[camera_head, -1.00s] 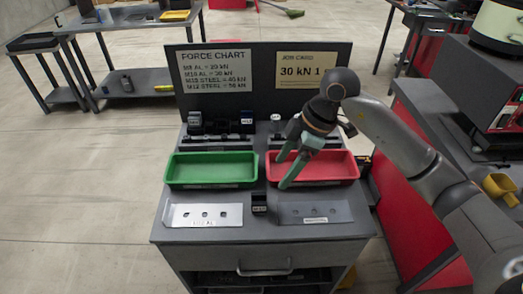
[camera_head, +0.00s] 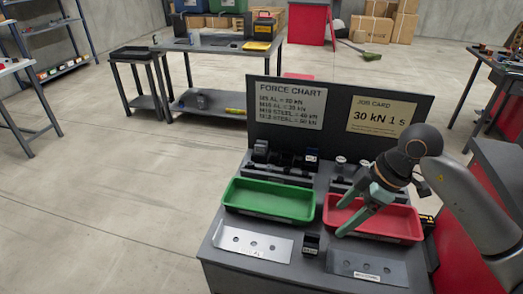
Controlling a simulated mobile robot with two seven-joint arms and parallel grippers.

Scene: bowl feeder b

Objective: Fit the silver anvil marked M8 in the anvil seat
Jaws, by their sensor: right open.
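My right gripper (camera_head: 341,220) is open and empty, tilted down over the red tray (camera_head: 402,236). Its two green fingers stand apart, and I cannot tell how high they are above the tray. Small silver-topped pieces (camera_head: 340,160) stand in the rack behind the red tray, partly hidden by the gripper and arm. Their markings are too small to read, so I cannot tell which is the M8 anvil. A small black labelled block (camera_head: 310,244) sits between two metal plates at the front; I cannot tell if it is the anvil seat. My left gripper is out of view.
A green tray (camera_head: 232,203) stands left of the red one, with dark tools (camera_head: 262,150) behind it. Plates with holes lie in front, silver (camera_head: 222,238) and grey (camera_head: 340,262). A dark board (camera_head: 335,104) with force chart and job card closes the back. Floor at left is clear.

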